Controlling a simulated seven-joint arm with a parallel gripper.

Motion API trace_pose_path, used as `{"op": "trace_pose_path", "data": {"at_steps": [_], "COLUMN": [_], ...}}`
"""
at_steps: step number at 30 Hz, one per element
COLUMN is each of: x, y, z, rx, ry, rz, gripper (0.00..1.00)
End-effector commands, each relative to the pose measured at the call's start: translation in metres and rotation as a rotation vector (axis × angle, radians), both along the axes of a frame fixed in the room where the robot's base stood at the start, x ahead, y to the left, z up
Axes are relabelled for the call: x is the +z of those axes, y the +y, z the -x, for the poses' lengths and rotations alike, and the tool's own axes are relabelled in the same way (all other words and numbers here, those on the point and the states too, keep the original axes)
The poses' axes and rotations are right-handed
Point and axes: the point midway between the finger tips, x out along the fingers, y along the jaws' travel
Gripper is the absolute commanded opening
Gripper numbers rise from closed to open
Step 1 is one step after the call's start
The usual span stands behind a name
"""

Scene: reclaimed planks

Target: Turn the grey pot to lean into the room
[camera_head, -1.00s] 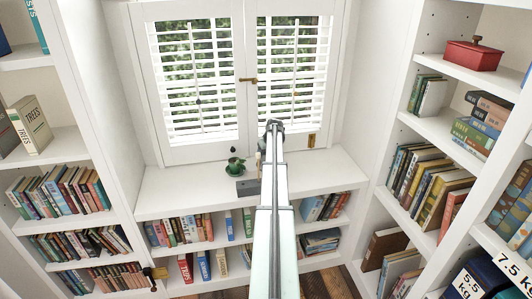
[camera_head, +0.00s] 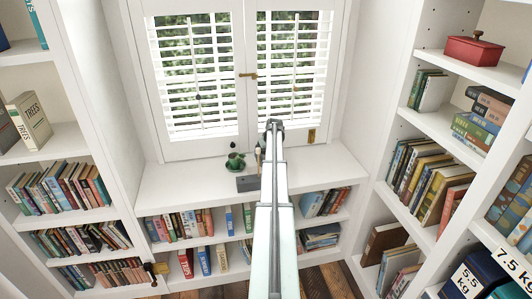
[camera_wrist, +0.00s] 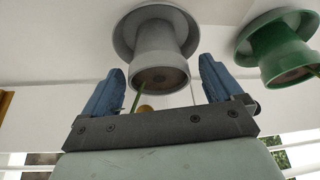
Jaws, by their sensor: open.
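In the wrist view, which is upside down, the grey pot (camera_wrist: 160,50) stands on a wide grey saucer or base against the white surface. Its soil-filled mouth faces my gripper, and a thin stem comes out of it. My gripper (camera_wrist: 162,88) is open, with one blue finger on each side of the pot's mouth. I cannot tell whether either finger touches it. In the head view, my gripper (camera_head: 273,126) is at the window bench, and my arm hides the grey pot.
A green pot (camera_wrist: 276,50) stands close beside the grey one; it also shows on the white bench (camera_head: 235,161). A dark grey block (camera_head: 248,184) lies near the bench's front edge. The shuttered window (camera_head: 200,80) is behind. Bookshelves flank both sides. The bench's left part is clear.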

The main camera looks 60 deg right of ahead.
Motion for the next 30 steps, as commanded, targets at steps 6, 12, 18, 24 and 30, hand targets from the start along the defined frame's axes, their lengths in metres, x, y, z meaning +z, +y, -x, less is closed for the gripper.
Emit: {"op": "trace_pose_path", "data": {"at_steps": [6, 12, 18, 24, 30], "x": [0.0, 0.014, 0.047, 0.078, 0.096], "y": [0.0, 0.0, 0.0, 0.0, 0.0], "z": [0.0, 0.0, 0.0, 0.0, 0.0], "rx": [0.0, 0.0, 0.001, 0.001, 0.0], "ry": [0.001, 0.0, 0.0, 0.0, 0.0], "rz": [-0.001, 0.0, 0.002, 0.002, 0.0], "gripper": [0.93, 0.93, 0.93, 0.93, 0.93]}}
